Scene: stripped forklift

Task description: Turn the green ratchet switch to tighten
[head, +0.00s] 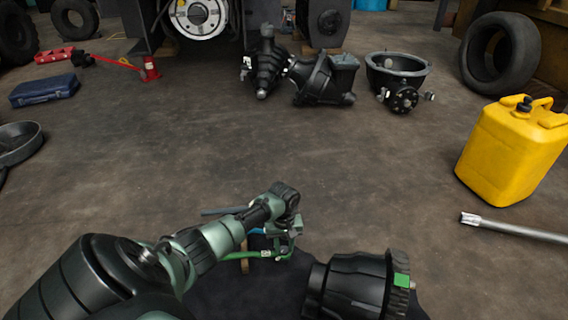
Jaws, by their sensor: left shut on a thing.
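A green-handled tool (240,256), which looks like the ratchet, lies near the bottom middle of the head view. Its handle runs left to right below my left gripper (285,240). My left gripper points down at the right end of the green tool and is shut on it. The fingers and wrist cover much of that end, so the switch itself and its setting are too small and hidden to tell. My right gripper is not in view.
A metal bar (515,230) and yellow jerrycan (511,150) are farther right. Dark machine parts (325,80) lie at the back. The middle floor is clear.

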